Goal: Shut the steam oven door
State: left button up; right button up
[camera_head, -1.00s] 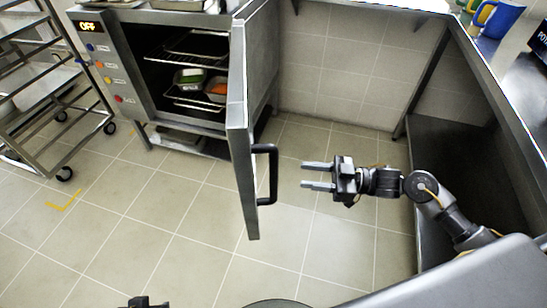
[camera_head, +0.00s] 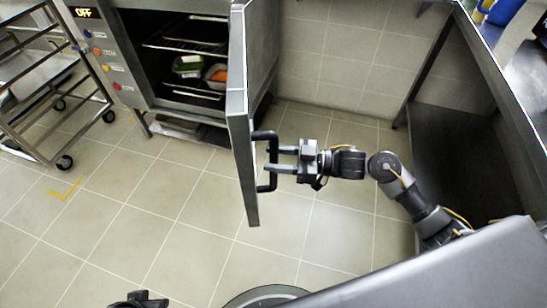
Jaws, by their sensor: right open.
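The steam oven (camera_head: 125,50) stands at the upper left, its display reading OFF. Its door (camera_head: 240,110) is swung wide open toward me and shows nearly edge-on. A black bar handle (camera_head: 273,163) is on the door's right-hand face. My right gripper (camera_head: 272,160) is open, coming from the right, with its fingertips at the handle. I cannot tell if the fingers touch the handle. A dark part of my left gripper (camera_head: 138,300) shows at the bottom edge; its jaws cannot be made out.
Inside the oven are wire racks (camera_head: 190,42) and food trays (camera_head: 188,66). A metal rack trolley (camera_head: 50,90) on casters stands at the left. A steel counter (camera_head: 500,85) runs along the right. The tiled floor (camera_head: 120,210) left of the door is clear.

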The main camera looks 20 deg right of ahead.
jog(key=shift+w+a, duration=0.1)
jog(key=shift+a, duration=0.25)
jog(key=shift+c, duration=0.4)
grip_shut()
jog(key=shift+a, duration=0.1)
